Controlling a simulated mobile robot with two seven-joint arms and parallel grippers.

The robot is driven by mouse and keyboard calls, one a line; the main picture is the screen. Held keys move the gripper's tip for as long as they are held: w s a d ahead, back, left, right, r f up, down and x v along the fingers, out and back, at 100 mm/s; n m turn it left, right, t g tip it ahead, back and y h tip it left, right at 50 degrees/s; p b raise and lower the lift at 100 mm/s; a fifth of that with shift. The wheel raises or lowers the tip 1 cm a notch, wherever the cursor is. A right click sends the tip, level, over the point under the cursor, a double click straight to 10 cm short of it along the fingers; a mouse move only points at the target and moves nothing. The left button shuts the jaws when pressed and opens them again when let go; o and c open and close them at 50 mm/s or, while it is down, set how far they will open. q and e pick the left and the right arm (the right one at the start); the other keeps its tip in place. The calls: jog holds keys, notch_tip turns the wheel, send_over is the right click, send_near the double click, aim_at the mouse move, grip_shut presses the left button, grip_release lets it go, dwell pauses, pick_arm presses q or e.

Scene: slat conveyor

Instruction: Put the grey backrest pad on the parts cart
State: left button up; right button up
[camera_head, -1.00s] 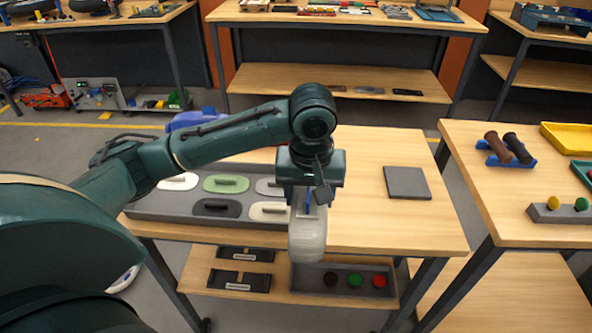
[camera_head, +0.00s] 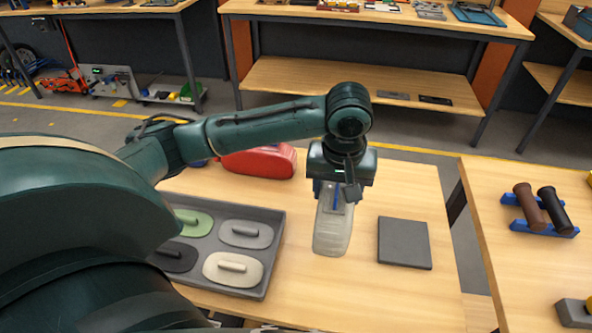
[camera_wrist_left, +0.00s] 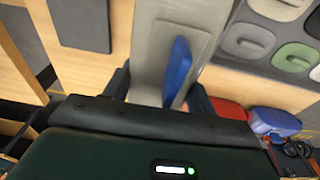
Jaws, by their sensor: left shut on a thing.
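My left gripper (camera_head: 338,195) is shut on the blue grip (camera_wrist_left: 178,72) of a long light grey pad, which I take as the grey backrest pad (camera_head: 332,232). The pad hangs tilted over the wooden cart top (camera_head: 410,190), between the tray and a dark square mat (camera_head: 404,242). It seems to be above the wood, apart from the mat. In the left wrist view the pad (camera_wrist_left: 150,40) runs away from the jaws, with the mat (camera_wrist_left: 80,24) to its left. My right gripper is in neither view.
A grey tray (camera_head: 272,255) with several handled pads lies left of the held pad. A red rounded thing (camera_head: 260,163) stands at the cart's back edge, a blue one (camera_wrist_left: 275,122) beside it. Another table (camera_head: 490,215) with two rollers stands right across a gap. The mat is bare.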

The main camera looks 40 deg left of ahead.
pick_arm(q)
notch_tip(320, 180, down, 4)
jog(key=shift+s+f, duration=0.15)
jog(key=shift+f, duration=0.05)
notch_tip(320, 180, down, 4)
jog(key=shift+f, duration=0.1)
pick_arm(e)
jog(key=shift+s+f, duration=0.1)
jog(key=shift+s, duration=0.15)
pick_arm(q)
jog(key=o, duration=0.8)
jog(key=shift+f, duration=0.1)
jog(key=o, duration=0.4)
jog(key=shift+o, duration=0.2)
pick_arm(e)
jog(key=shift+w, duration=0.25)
